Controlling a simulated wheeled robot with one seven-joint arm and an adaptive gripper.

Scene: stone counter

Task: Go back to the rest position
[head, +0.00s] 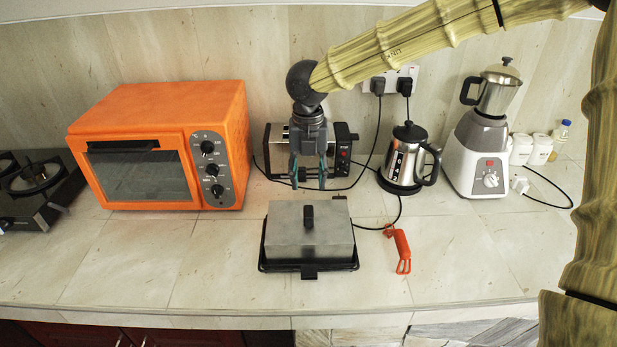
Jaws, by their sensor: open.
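My gripper (309,184) hangs from my arm at the middle of the counter, fingers pointing down. It is open, with nothing seen between its fingers. It is in front of the toaster (341,150) in this view and hides part of it. Below the fingertips is a grey lidded box (290,236) with a black knob, on a black base. The fingertips appear apart from the lid.
An orange oven (130,150) stands left, a stove (35,180) at the far left. A kettle (403,165) and blender (480,150) stand right. A red-orange tool (402,252) lies right of the box. Cables cross the counter. The front left counter (130,265) is clear.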

